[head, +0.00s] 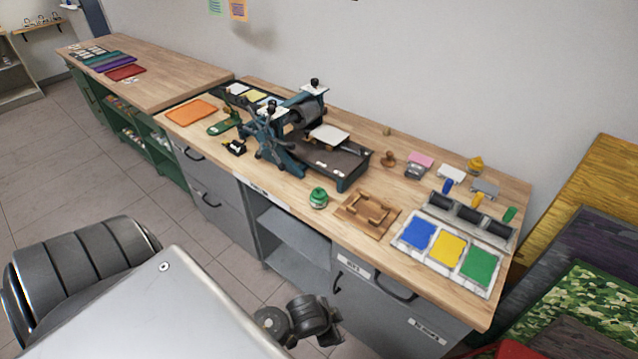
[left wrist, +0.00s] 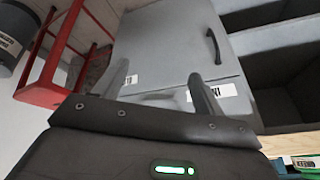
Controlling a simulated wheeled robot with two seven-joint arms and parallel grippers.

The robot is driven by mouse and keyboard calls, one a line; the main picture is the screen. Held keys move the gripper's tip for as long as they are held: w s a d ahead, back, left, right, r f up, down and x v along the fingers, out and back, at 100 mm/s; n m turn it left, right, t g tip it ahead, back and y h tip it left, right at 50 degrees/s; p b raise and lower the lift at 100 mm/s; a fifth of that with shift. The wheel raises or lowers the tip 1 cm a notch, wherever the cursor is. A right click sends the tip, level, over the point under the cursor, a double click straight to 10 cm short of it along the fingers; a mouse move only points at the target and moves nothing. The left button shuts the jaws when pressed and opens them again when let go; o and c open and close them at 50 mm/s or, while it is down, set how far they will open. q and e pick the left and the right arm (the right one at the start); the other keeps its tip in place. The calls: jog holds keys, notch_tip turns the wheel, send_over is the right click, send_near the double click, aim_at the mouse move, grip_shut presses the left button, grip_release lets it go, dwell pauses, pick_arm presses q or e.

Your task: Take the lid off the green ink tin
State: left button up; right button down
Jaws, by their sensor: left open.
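The green ink tin (head: 318,198) stands upright near the front edge of the wooden counter, left of a wooden frame with handles. Its top looks green, and the lid appears to be on, though it is small in the view. In the left wrist view my left gripper (left wrist: 157,70) is open and empty. It points at grey cabinet fronts (left wrist: 165,50), and the tin cannot be made out there. I cannot pick out the left gripper's fingers in the head view. My right gripper is not in view.
A blue press (head: 275,140) stands behind and left of the tin. The wooden frame (head: 367,213) and an ink tray (head: 405,258) with blue, yellow and green pads lie to the right. A red metal frame (left wrist: 48,60) shows in the left wrist view. Open shelves (head: 285,225) lie below the counter.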

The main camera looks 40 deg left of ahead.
pick_arm(q)
jog(key=w+d+r+m+t+h+p, duration=0.1)
jog(key=w+d+r+m, duration=0.2)
jog(key=w+r+m, duration=0.3)
jog(key=w+d+r+m+t+h+p, duration=0.1)
jog(key=w+d+r+m, duration=0.3)
jog(key=r, duration=0.4)
jog(key=m+g+y+p, duration=0.25)
jog(key=m+y, duration=0.35)
jog(key=m, duration=0.7)
send_near(319, 193)
jog(key=f+b, duration=0.1)
jog(key=w+a+f+b, duration=0.1)
jog(key=b, duration=0.1)
jog(key=shift+w+a+f+g, duration=0.1)
jog(key=shift+w+f+g, duration=0.05)
jog(key=shift+f+g, duration=0.2)
jog(key=x, duration=0.4)
jog(key=shift+w+f+p, duration=0.15)
jog(key=shift+f+p, duration=0.05)
jog(key=shift+p, duration=0.1)
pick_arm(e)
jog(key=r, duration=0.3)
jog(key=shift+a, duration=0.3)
